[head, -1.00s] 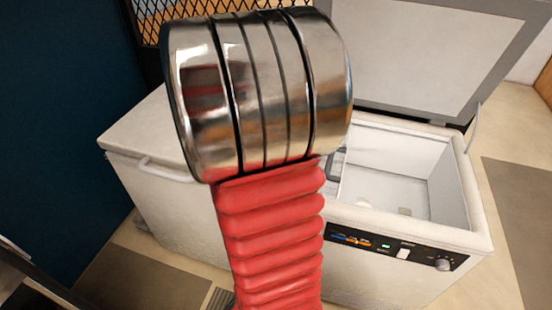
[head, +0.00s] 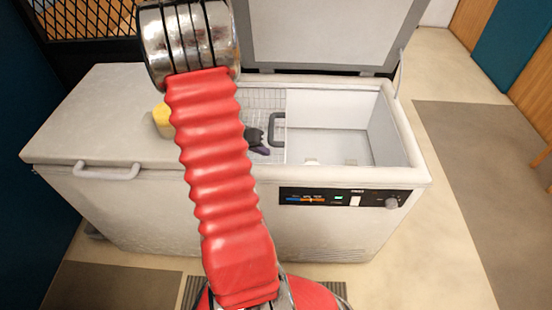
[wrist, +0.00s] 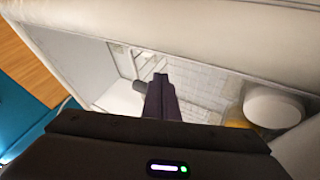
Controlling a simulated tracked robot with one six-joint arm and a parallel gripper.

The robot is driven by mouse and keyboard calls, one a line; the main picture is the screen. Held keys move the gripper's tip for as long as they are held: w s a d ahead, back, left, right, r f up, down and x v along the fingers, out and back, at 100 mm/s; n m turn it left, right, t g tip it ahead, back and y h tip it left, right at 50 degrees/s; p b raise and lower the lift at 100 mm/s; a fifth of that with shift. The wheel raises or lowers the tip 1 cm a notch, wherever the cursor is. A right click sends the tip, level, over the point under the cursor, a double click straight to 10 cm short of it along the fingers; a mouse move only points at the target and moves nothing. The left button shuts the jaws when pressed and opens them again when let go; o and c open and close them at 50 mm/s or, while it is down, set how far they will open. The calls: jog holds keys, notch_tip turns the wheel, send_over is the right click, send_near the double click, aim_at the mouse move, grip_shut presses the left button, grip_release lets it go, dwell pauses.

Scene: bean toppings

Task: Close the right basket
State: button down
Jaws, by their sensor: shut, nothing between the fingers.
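The white chest freezer's right lid (head: 325,35) stands raised and open at the back in the head view. Below it is the open right compartment (head: 335,140). A wire basket (head: 262,97) with a dark handle (head: 278,130) sits at that opening's left side; my arm hides part of it. My dark gripper (head: 260,148) is over the basket area, left of the handle. In the wrist view my gripper (wrist: 163,90) has its fingers together and empty, over the opening with the wire grid (wrist: 200,78). I cannot tell whether it touches the basket.
The freezer's left lid (head: 95,110) is closed, with a pale handle (head: 106,172) in front. A control panel (head: 340,199) is on the front. Black mesh (head: 90,18) stands behind at left. Floor is free at right, with a grey mat (head: 475,170).

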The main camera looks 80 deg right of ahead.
jog(key=shift+x, duration=4.95)
jog(key=shift+s, duration=0.1)
